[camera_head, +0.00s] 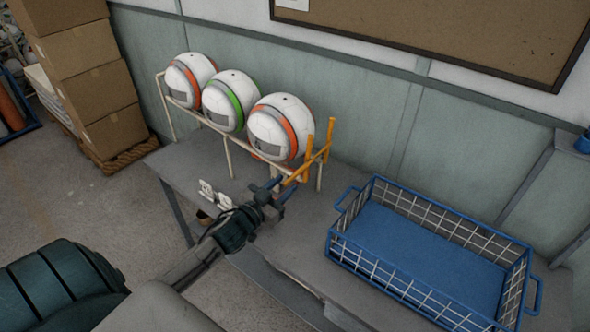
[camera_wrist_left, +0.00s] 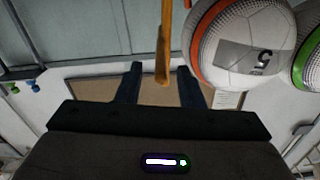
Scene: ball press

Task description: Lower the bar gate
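The orange bar gate (camera_head: 312,164) stands raised at the right end of the ball rack, with two upright prongs in front of the last ball. A short part of it reaches down toward my left gripper (camera_head: 277,190). In the left wrist view, an orange bar (camera_wrist_left: 163,45) of the gate hangs between the two spread fingers of my left gripper (camera_wrist_left: 159,85), with gaps on both sides. That gripper is open and holds nothing. My right gripper is not in view.
Several white balls (camera_head: 231,101) rest in a row on the rack (camera_head: 230,156). An empty blue wire basket (camera_head: 425,251) stands on the grey table (camera_head: 177,160) to the right. A wall is close behind. Cardboard boxes (camera_head: 88,82) are stacked at the left.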

